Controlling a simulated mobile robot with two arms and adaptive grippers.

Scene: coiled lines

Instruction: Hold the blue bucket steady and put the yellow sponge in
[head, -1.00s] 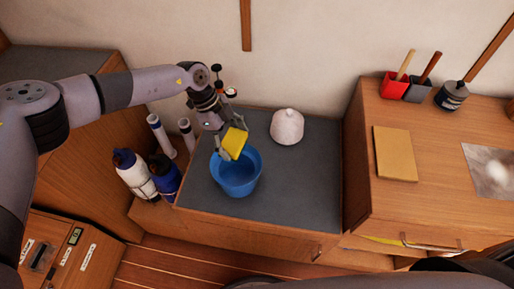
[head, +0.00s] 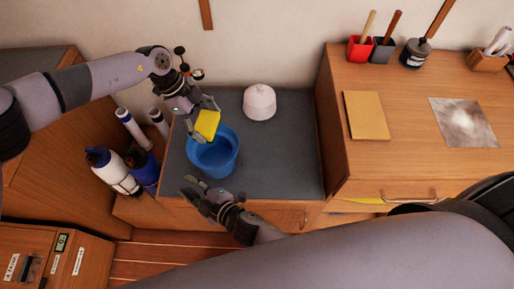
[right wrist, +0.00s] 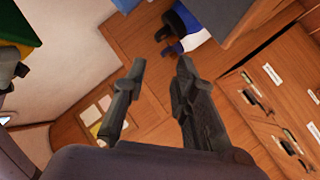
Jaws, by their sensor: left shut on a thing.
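The blue bucket (head: 222,163) stands upright on the dark grey counter top (head: 280,165). My left gripper (head: 203,119) is shut on the yellow sponge (head: 207,125) and holds it above the bucket's far rim. The sponge overlaps the opening in the head view; its exact height is hard to tell. My right gripper (head: 200,196) is at the counter's front edge, near the bucket's near side and apart from it. Its fingers are spread and empty, and they also show apart in the right wrist view (right wrist: 161,64).
Several bottles, including a white and blue one (head: 112,172), stand left of the counter. A higher wooden desk (head: 400,165) is at the right. The counter right of the bucket is clear.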

